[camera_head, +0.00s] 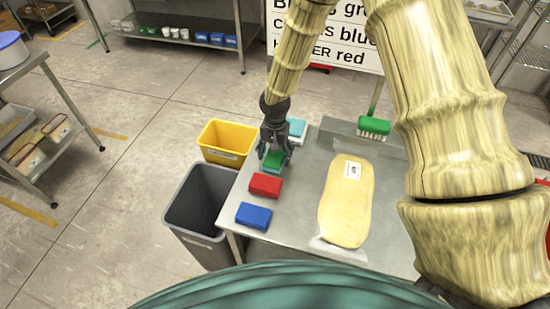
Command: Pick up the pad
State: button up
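Three small pads lie in a row along the left side of the metal table. The green pad (273,160) is farthest, the red pad (265,186) is in the middle, and the blue pad (254,215) is nearest. My gripper (275,154) points down at the green pad, with its fingers apart on either side of it. The fingers partly hide this pad. I cannot tell whether they touch it or whether it is lifted.
A long yellowish board with a label (346,202) lies on the metal table (299,212). A green brush (374,126) is behind it. A yellow bin (227,142) and a grey bin (198,205) stand left of the table. A sign (345,38) is behind.

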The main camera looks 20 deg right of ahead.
aim_at(275, 156)
jog(key=c, duration=0.7)
jog(key=shift+o, duration=0.2)
jog(key=shift+r, duration=0.15)
jog(key=shift+r+b, duration=0.45)
jog(key=shift+r, duration=0.15)
jog(key=shift+r+b, duration=0.4)
jog(key=shift+r, duration=0.4)
jog(key=s+a+b, duration=0.1)
jog(key=s, duration=0.4)
jog(key=s+a+r+b, duration=0.1)
jog(key=s+a+b, duration=0.1)
jog(key=s, duration=0.3)
jog(key=s+a+r+b, duration=0.1)
jog(key=s, duration=0.4)
jog(key=shift+s+a, duration=0.15)
jog(key=shift+s, duration=0.1)
